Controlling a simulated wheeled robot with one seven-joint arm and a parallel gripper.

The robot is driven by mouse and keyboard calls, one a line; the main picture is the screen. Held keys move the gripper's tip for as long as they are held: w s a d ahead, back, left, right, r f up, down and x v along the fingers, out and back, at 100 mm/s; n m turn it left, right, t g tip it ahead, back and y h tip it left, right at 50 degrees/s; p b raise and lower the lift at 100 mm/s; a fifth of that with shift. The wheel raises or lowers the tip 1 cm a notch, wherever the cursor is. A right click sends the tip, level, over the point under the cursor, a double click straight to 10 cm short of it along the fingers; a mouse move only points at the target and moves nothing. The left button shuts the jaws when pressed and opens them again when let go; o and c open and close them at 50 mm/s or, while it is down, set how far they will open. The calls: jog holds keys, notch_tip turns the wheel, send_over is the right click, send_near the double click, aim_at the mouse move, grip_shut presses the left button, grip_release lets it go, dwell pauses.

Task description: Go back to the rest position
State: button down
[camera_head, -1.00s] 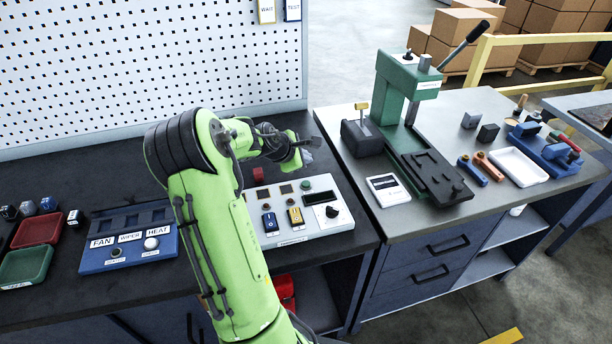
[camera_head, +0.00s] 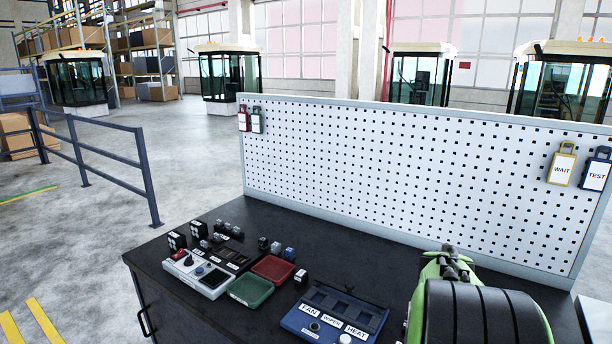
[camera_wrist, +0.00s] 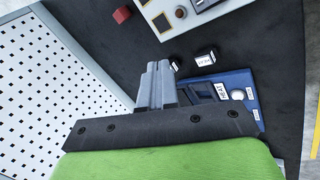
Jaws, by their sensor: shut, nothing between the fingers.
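My arm (camera_head: 480,305) shows at the lower right of the head view, its black and green links in front of the bench; the fingertips are hidden there. In the wrist view my gripper (camera_wrist: 157,82) has its grey fingers together, with nothing between them. It hangs above the dark bench top, apart from the blue switch panel (camera_wrist: 240,80), which lies to the right of the fingers. In the head view the same blue panel (camera_head: 296,318), with FAN, WIPER and HEAT labels, lies left of my arm.
The white pegboard (camera_head: 400,170) stands behind the bench, close to my arm. A red tray (camera_head: 273,268), a green tray (camera_head: 252,289) and a grey control box (camera_head: 196,277) lie further left. Two small labelled blocks (camera_wrist: 205,57) sit near the fingers in the wrist view.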

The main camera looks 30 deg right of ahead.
jog(key=w+a+r+t+y, duration=0.2)
jog(key=a+r+t, duration=0.15)
jog(key=a, duration=1.15)
jog(key=s+a+y, duration=0.1)
jog(key=s+a, duration=0.4)
jog(key=a, duration=0.4)
jog(key=s+a+r+m+y, duration=0.1)
jog(key=s+a+y, duration=0.1)
jog(key=s+a, duration=0.3)
jog(key=a, duration=0.3)
jog(key=shift+s+a+r+y, duration=0.2)
jog(key=shift+a+r+y, duration=0.1)
jog(key=shift+a, duration=0.1)
jog(key=shift+w, duration=0.1)
